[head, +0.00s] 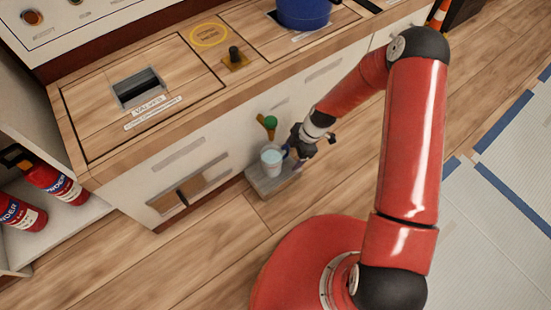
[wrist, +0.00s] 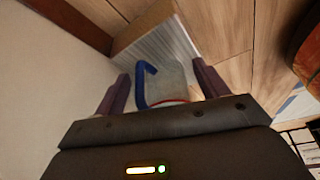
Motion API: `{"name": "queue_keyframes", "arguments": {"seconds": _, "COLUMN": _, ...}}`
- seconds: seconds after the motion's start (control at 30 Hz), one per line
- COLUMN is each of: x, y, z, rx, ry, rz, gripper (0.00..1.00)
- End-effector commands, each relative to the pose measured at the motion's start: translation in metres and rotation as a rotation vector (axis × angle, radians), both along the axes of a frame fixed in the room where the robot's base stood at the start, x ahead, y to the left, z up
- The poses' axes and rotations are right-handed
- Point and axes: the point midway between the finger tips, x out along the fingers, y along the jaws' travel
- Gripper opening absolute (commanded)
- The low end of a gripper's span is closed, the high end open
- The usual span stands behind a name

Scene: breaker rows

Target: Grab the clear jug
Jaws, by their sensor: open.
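The clear jug (head: 271,159) stands upright on a low grey block beside the white cabinet front. It looks pale, with a blue handle on its right side, facing my gripper (head: 297,157). In the wrist view the jug's see-through body (wrist: 172,80) and blue handle lie between the two purple fingers of my gripper (wrist: 160,80). The handle is nearer the left finger. The fingers are spread, with gaps visible on both sides. The lower part of the jug is hidden behind the gripper body in the wrist view.
The grey block (head: 262,186) stands on the wood floor against the cabinet (head: 215,152). A green-topped object (head: 270,122) and a brown one are just behind the jug. Red extinguishers (head: 50,180) are at left. A blue pot (head: 302,12) sits on the counter.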

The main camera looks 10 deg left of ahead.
Motion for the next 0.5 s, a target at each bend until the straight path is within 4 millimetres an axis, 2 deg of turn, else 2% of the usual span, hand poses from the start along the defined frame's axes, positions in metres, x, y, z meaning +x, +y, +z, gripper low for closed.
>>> {"name": "queue_keyframes", "arguments": {"seconds": 0.1, "x": -0.007, "y": 0.013, "z": 0.000, "rx": 0.000, "ry": 0.000, "rz": 0.001, "gripper": 0.73}}
{"name": "queue_keyframes", "arguments": {"seconds": 0.27, "x": -0.011, "y": 0.022, "z": 0.000, "rx": 0.000, "ry": 0.000, "rz": -0.001, "gripper": 0.73}}
{"name": "queue_keyframes", "arguments": {"seconds": 0.5, "x": -0.029, "y": 0.056, "z": 0.000, "rx": -0.001, "ry": 0.000, "rz": 0.001, "gripper": 0.73}}
